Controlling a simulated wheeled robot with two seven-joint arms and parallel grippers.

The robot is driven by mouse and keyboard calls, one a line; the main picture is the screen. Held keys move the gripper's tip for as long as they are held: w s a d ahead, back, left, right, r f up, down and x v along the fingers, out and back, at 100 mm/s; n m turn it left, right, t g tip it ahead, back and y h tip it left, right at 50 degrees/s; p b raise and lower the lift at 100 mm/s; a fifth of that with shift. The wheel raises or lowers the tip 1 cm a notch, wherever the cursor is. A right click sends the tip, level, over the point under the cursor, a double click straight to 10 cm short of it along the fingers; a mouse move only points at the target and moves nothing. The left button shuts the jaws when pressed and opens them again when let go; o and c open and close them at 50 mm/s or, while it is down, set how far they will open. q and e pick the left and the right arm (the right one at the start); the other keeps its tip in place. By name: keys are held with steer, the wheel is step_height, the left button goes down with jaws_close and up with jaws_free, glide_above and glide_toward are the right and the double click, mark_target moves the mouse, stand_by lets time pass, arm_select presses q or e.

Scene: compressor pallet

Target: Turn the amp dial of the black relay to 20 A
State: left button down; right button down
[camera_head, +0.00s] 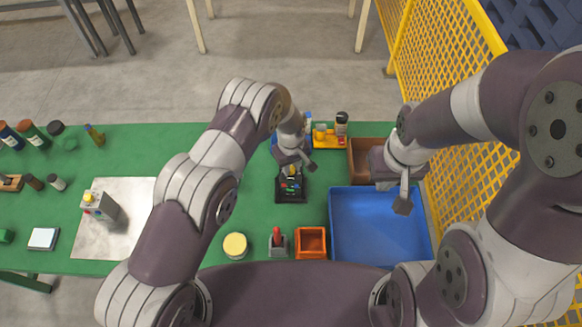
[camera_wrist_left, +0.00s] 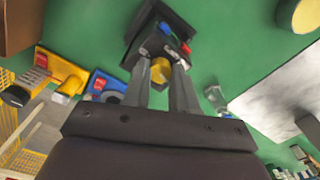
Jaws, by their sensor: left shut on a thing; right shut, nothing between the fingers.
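The black relay (camera_head: 291,196) sits on the green table near the middle in the head view. In the left wrist view the black relay (camera_wrist_left: 185,20) shows at the top, with a blue and a red part on its face. My left gripper (camera_head: 293,166) reaches down over the relay's far end. In the left wrist view its fingers (camera_wrist_left: 170,62) are shut at a small yellow part, the amp dial (camera_wrist_left: 157,72), partly hidden by them. The dial's setting cannot be read. My right gripper (camera_head: 403,204) is shut and empty above the blue tray.
The blue tray (camera_head: 375,235) lies right of the relay. An orange box (camera_head: 311,242), a red-handled device (camera_head: 278,244) and a yellow round item (camera_head: 235,245) stand nearer. A yellow item (camera_head: 325,140) and a brown bin (camera_head: 367,160) stand behind. Yellow fencing (camera_head: 440,70) borders the right.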

arm_select(q)
steer(key=shift+w+f+m+b, duration=0.1)
steer(key=shift+m+b, duration=1.9)
steer(key=shift+b, duration=0.1)
steer(key=shift+m+b, duration=1.6)
steer(key=shift+m, duration=0.2)
steer(key=shift+m+b, duration=1.15)
steer(key=shift+m, duration=0.65)
steer(key=shift+m+b, duration=0.55)
steer(key=shift+m, duration=0.65)
steer(key=shift+m+b, duration=0.4)
steer(key=shift+m, duration=0.5)
steer(key=c, duration=0.9)
jaws_free()
